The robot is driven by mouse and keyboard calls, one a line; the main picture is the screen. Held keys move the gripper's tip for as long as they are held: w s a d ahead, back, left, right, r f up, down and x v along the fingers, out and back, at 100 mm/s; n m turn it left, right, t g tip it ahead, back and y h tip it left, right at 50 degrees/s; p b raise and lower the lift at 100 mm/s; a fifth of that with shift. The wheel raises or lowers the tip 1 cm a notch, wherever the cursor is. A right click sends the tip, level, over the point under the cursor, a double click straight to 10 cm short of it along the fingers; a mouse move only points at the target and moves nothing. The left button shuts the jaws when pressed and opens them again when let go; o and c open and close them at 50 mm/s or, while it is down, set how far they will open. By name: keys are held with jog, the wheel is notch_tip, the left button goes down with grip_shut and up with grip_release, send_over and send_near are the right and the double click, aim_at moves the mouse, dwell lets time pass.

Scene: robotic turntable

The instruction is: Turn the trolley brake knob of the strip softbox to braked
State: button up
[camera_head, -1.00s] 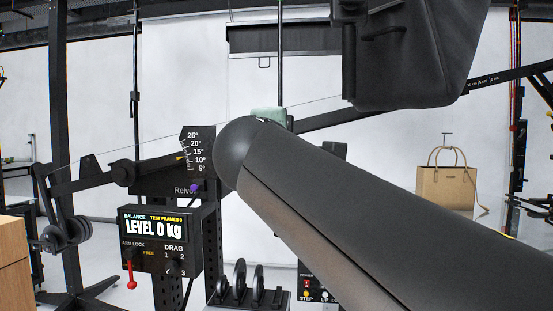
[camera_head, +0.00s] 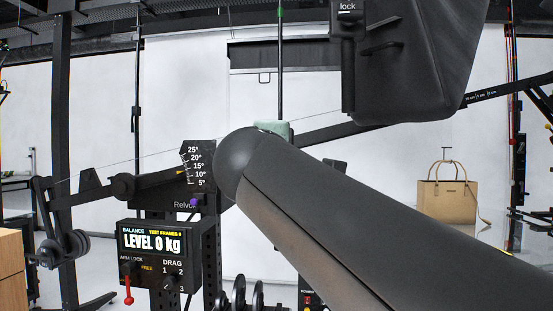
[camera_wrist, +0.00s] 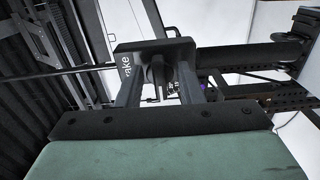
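In the wrist view, a dark brake knob (camera_wrist: 157,73) sits on a black housing (camera_wrist: 128,50) whose partly covered label ends in "ke". My gripper (camera_wrist: 158,85) points at this housing. Its two dark fingers stand apart on either side of the knob, with gaps that seem to remain; contact cannot be told. The knob's setting is not readable. The black strip softbox (camera_head: 415,75) hangs at the upper right of the head view. There my arm covers the middle, and only a bit of my green gripper body (camera_head: 272,128) shows; the fingers are hidden.
A balance panel (camera_head: 158,252) reads "LEVEL 0 kg" and has a red lever. An angle scale (camera_head: 198,165) stands above it. A long boom (camera_head: 330,127) crosses behind my arm. A tan handbag (camera_head: 447,200) stands at the right. Black weights (camera_head: 238,292) are at the bottom.

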jog(key=shift+r, duration=0.1)
jog(key=s+a+n+p, duration=0.3)
jog(key=s+n+p, duration=1.45)
jog(key=p, duration=0.95)
jog(key=s+d+f+m+g+h, duration=0.1)
jog(key=d+f+m+g+h, duration=0.2)
jog(key=d+f+m+g, duration=1)
jog(key=shift+s+d+f+m+g, duration=0.3)
jog(key=shift+d+f+m, duration=1.8)
jog(key=shift+f+m, duration=1.3)
